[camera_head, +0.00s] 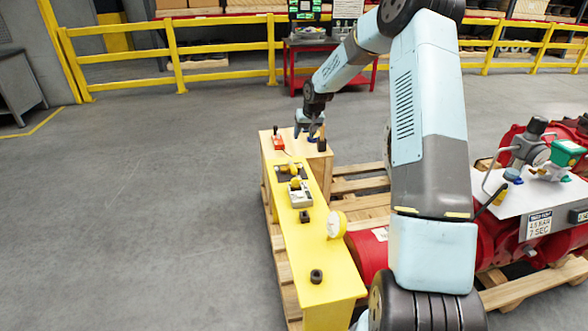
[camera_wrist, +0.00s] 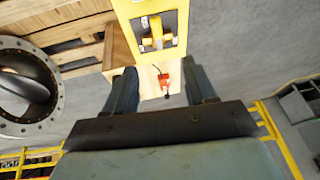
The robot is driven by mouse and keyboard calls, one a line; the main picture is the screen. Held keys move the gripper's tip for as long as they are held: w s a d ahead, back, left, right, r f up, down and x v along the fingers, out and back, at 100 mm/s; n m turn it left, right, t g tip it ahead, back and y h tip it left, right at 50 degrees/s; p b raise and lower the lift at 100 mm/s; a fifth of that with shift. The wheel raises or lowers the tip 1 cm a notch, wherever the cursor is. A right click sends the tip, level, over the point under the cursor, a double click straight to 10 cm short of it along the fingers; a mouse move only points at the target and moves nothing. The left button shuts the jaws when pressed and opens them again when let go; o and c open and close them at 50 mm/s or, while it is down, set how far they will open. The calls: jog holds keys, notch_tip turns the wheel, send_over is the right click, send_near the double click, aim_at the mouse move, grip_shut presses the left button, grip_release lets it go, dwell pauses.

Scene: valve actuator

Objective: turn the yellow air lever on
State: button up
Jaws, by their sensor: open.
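A yellow lever (camera_head: 295,184) sits on a grey fitting on the yellow panel, with more yellow and dark parts just behind it. It also shows in the wrist view (camera_wrist: 156,27), near the top, beyond my fingertips. I cannot tell its exact setting. My gripper (camera_head: 309,134) is over the far wooden end of the bench, past the lever in the head view. In the wrist view my gripper (camera_wrist: 159,67) is open and empty, its two fingers wide apart. It is clear of the lever.
A small red device (camera_head: 278,142) lies on the wooden top (camera_head: 268,137), between my fingers in the wrist view. A white round gauge (camera_head: 337,224) stands at the panel's right edge. Red machinery (camera_head: 500,220) on pallets fills the right. Floor at left is free.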

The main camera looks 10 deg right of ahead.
jog(key=m+y, duration=0.1)
send_near(295, 168)
jog(key=x, duration=0.9)
jog(key=shift+w+a+f, duration=0.15)
jog(key=shift+w+f, duration=0.05)
jog(key=shift+w, duration=0.05)
grip_shut()
dwell(0.3)
